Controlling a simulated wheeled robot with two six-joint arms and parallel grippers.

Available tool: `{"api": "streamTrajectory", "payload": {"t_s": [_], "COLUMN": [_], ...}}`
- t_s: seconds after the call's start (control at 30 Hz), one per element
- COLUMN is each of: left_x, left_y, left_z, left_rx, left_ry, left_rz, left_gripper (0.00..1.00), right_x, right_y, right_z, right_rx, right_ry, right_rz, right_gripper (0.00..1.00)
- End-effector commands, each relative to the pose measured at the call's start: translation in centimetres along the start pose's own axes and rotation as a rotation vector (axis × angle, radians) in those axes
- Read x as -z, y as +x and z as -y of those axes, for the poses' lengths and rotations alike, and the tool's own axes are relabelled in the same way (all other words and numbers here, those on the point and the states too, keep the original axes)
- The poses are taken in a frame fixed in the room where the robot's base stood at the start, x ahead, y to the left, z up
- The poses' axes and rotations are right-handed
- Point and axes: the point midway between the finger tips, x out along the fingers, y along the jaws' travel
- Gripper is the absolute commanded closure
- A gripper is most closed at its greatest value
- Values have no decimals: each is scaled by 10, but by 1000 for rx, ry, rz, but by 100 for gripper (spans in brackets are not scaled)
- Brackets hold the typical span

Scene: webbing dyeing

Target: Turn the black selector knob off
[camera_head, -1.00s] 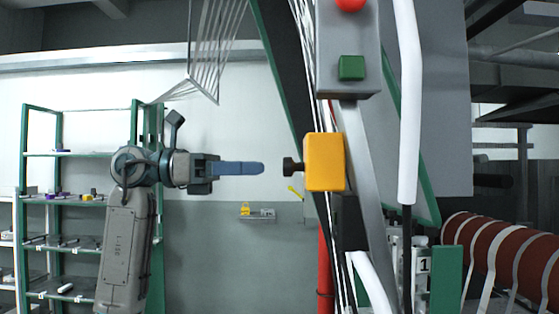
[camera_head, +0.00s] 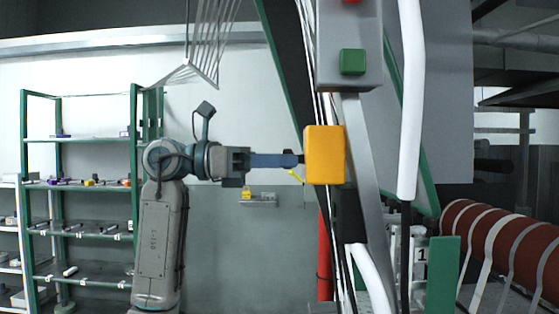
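The black selector knob (camera_head: 300,159) sticks out from the left side of a yellow box (camera_head: 325,155) mounted on the machine frame. My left gripper (camera_head: 296,160) comes in from the left, level with the knob, and its blue fingers reach the knob and cover most of it. From this side the fingers overlap in line, so the gap between them is hidden and I cannot tell whether they grip the knob. The knob's turned position does not show. My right gripper is not in view.
A grey panel (camera_head: 349,88) with a green button (camera_head: 352,62) and a red button above it stands over the yellow box. A white tube (camera_head: 409,110) runs to its right. A green shelf rack (camera_head: 80,140) stands at the left, and a red roller (camera_head: 505,245) at lower right.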

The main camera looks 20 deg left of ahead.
Motion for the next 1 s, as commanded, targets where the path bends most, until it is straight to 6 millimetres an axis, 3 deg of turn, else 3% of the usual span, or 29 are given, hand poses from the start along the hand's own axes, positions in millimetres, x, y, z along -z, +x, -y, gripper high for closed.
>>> {"api": "streamTrajectory", "payload": {"t_s": [0.37, 1.0], "left_x": [0, 0], "left_y": [0, 0], "left_z": [0, -1], "left_rx": [0, -1], "left_ry": [84, 584], "left_rz": [1, 3], "left_gripper": [92, 92], "right_x": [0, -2], "right_y": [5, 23], "right_z": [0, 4], "right_rx": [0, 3], "right_ry": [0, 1], "right_rz": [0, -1], "right_gripper": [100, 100]}}
